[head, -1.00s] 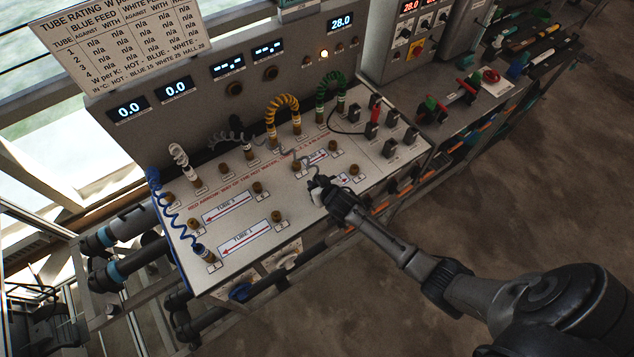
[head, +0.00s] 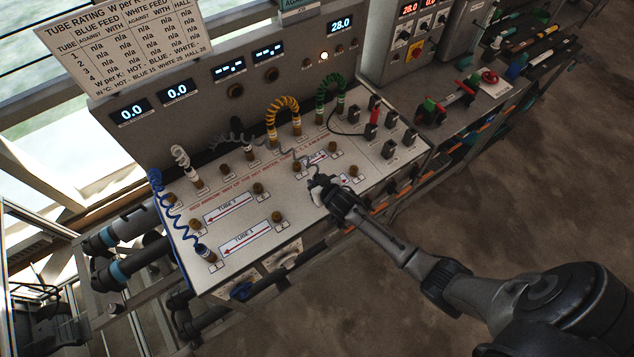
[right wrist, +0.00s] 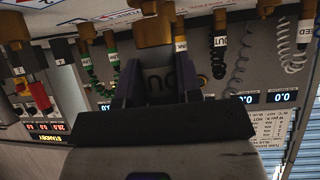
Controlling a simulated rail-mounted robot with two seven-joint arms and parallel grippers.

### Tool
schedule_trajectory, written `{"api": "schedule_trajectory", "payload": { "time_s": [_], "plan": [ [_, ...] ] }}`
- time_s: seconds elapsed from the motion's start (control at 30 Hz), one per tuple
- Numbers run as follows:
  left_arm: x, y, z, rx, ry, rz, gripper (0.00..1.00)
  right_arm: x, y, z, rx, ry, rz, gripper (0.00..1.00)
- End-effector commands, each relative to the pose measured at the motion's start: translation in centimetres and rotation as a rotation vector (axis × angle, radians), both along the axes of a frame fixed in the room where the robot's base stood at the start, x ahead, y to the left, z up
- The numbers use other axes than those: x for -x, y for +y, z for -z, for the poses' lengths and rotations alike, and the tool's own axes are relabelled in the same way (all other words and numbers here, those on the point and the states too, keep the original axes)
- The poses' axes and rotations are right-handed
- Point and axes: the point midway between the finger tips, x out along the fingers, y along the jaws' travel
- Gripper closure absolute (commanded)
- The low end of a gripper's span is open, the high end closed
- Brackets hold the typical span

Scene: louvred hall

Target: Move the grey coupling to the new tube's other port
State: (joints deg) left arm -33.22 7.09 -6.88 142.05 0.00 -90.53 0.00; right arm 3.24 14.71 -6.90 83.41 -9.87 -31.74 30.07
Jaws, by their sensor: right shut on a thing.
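My right gripper (head: 321,187) is low over the slanted panel (head: 290,218), at the left end of a partly covered arrow label. It is shut; the held piece, apparently the grey coupling, is mostly hidden by the jaws. The thin grey hose (head: 237,138) coils at the back and seems to run to the jaws. In the right wrist view a brass fitting (right wrist: 155,27) stands at the fingertips; I cannot tell whether it is seated. Bare brass ports (head: 297,167) and (head: 353,170) stand close to the gripper. My left gripper is not in view.
A blue hose (head: 178,220) reaches the left port of the TUBE 1 label (head: 243,239). A yellow hose (head: 282,105) and a green hose (head: 329,88) arch behind the gripper. Black switches (head: 389,149) stand to the right. The front left panel is fairly open.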

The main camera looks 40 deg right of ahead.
Motion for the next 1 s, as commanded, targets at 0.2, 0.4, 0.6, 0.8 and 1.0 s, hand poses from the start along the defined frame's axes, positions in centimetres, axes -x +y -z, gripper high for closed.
{"api": "schedule_trajectory", "payload": {
  "time_s": [0.2, 0.4, 0.6, 0.8, 1.0],
  "plan": [
    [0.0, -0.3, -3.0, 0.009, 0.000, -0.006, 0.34, 0.0, 0.0, -2.9, -0.002, 0.000, 0.001, 1.00],
    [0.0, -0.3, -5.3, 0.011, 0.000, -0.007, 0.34, 0.0, 0.0, -5.0, -0.001, 0.000, 0.001, 1.00],
    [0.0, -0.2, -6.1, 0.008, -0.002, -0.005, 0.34, 0.0, 0.0, -5.7, -0.001, 0.000, 0.001, 1.00],
    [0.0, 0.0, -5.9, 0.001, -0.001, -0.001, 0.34, 0.0, 0.0, -5.6, -0.001, 0.000, 0.001, 1.00],
    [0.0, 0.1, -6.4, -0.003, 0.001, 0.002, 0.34, -0.7, -0.8, -7.1, 0.003, -0.004, 0.001, 1.00]
  ]
}}
